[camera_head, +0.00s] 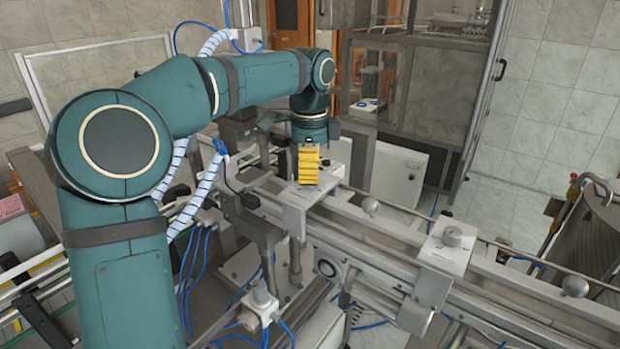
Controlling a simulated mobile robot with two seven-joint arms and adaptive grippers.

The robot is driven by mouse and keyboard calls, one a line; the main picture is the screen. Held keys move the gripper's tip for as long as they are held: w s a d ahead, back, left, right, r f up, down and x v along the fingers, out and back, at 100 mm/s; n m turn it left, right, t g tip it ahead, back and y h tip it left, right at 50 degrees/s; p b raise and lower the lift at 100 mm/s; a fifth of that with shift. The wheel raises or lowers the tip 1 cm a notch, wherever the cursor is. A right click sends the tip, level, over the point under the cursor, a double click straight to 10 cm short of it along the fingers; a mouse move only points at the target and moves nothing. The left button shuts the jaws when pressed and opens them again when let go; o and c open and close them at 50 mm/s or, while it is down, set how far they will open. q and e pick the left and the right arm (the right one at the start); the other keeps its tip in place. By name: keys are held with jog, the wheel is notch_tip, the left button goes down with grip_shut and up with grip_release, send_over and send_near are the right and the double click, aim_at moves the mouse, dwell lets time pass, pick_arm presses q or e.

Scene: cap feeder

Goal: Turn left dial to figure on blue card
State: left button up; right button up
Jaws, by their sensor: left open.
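My left arm reaches in from the left, and my left gripper (307,172), with yellow and black ribbed parts, points down over the left grey box (294,208) on the rail. The gripper is open. The left dial is hidden behind the gripper, so I cannot tell whether the fingers are around it or touching it. A second grey box (445,260) farther right on the rail carries a round grey dial (452,236), with nothing over it. I cannot make out a blue card. My right gripper is not in view.
A long metal rail (375,238) runs from the middle toward the lower right, with round grey knobs (371,206) along a thin rod. Blue hoses hang below the left box. A white cabinet (398,172) stands behind the rail.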

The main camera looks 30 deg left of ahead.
pick_arm(q)
jog(key=shift+f, duration=1)
grip_shut()
jog(key=shift+r+m+p, duration=0.15)
jog(key=shift+m+p, duration=0.15)
jog(key=shift+p, duration=0.2)
grip_release()
